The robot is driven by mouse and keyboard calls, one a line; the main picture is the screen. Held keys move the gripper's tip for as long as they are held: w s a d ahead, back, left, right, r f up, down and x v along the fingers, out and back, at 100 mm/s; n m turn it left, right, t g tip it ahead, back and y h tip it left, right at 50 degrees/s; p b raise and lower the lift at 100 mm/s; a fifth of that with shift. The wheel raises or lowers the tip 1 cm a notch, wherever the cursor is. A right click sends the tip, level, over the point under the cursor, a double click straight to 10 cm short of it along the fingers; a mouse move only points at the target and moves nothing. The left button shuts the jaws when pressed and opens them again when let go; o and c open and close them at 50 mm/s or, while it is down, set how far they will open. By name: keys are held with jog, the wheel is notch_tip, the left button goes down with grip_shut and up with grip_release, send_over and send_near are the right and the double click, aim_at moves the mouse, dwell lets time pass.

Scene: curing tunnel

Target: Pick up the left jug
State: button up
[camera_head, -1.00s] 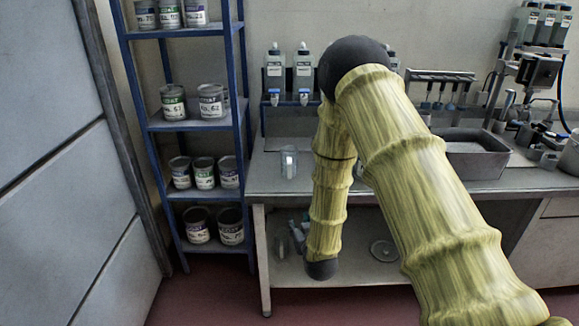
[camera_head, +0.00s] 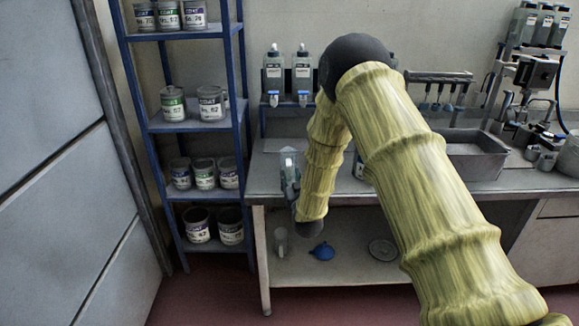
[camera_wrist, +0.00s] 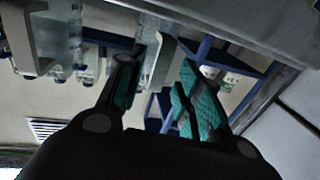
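The left jug (camera_head: 288,158) is a clear, upright vessel near the left end of the bench. My gripper (camera_head: 291,182) is just in front of it in the head view and hides its lower part. In the wrist view, which looks upside down, my gripper (camera_wrist: 157,68) has its two fingers spread apart. A translucent jug with a pale handle (camera_wrist: 160,52) shows beyond and between the fingertips. I cannot tell if either finger touches it. A second clear vessel (camera_wrist: 58,38) shows at the upper left of the wrist view.
The bench (camera_head: 262,180) has a lower shelf with a clear cup (camera_head: 281,240), a blue funnel (camera_head: 322,252) and a round disc (camera_head: 383,250). A blue rack (camera_head: 240,100) of cans stands left. Bottles (camera_head: 303,75) hang behind. A grey tray (camera_head: 478,160) is right.

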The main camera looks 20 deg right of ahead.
aim_at(289, 173)
jog(key=shift+w+d+r+p, duration=0.15)
jog(key=shift+w+p, duration=0.3)
jog(key=shift+w, duration=1.45)
grip_shut()
